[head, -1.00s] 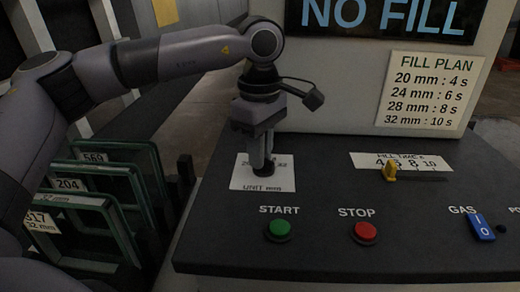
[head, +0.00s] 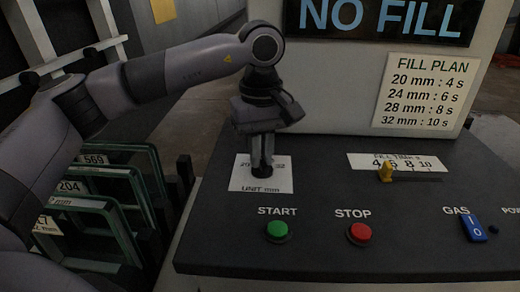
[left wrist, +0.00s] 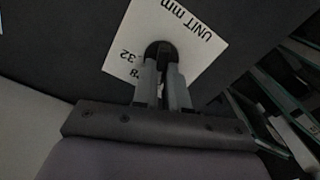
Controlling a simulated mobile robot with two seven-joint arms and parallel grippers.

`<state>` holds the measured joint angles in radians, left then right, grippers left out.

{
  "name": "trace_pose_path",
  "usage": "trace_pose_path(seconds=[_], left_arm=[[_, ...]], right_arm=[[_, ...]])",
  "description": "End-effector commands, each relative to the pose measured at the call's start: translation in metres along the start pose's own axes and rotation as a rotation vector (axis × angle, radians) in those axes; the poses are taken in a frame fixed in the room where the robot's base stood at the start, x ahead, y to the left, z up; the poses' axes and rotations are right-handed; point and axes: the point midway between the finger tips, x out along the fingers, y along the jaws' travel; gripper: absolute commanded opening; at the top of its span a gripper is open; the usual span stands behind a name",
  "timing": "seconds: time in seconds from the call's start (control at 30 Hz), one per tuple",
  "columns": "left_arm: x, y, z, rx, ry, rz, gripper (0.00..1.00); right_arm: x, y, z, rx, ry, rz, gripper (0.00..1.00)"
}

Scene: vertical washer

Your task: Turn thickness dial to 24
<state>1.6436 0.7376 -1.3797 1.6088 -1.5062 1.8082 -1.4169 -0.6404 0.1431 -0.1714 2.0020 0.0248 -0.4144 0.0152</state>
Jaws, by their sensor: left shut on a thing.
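The thickness dial (head: 262,171) is a black knob on a white label plate (head: 283,181) marked "UNIT mm", on the dark console. My left gripper (head: 262,160) points down from above and is shut on the dial. In the left wrist view the two grey fingers (left wrist: 163,85) close around the black knob (left wrist: 161,50), with "32" and part of "28" readable beside it. The fingers hide much of the scale in the head view, and I cannot read where the dial points. My right gripper is not in view.
A green START button (head: 277,230) and a red STOP button (head: 359,233) sit in front. To the right are a yellow fill-time knob (head: 385,172) and a blue GAS switch (head: 475,228). A FILL PLAN sign (head: 423,92) hangs behind. Glass panes (head: 105,215) stand left.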

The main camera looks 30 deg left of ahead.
Motion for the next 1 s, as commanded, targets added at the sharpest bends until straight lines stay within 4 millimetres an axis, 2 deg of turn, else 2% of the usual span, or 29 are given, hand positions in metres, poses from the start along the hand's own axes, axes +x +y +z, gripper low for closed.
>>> trace_pose_path(seconds=[0.57,0.6,0.67,0.7,1.0], left_arm=[[0.0006,0.0004,0.0006,0.044,0.000,-0.001,0.00],[0.0006,0.0004,0.0006,0.044,-0.001,-0.001,0.16],[0.0006,0.0004,0.0006,0.044,0.000,-0.001,0.35],[0.0006,0.0004,0.0006,0.044,0.000,-0.001,0.38],[-0.0023,0.0006,0.0002,0.042,0.000,0.001,0.38]], right_arm=[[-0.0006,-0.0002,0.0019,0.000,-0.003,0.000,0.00],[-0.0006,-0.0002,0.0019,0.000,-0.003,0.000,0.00],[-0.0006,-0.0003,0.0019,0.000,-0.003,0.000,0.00],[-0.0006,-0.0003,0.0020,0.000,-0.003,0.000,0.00],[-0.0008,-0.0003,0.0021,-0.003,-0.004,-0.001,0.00]])
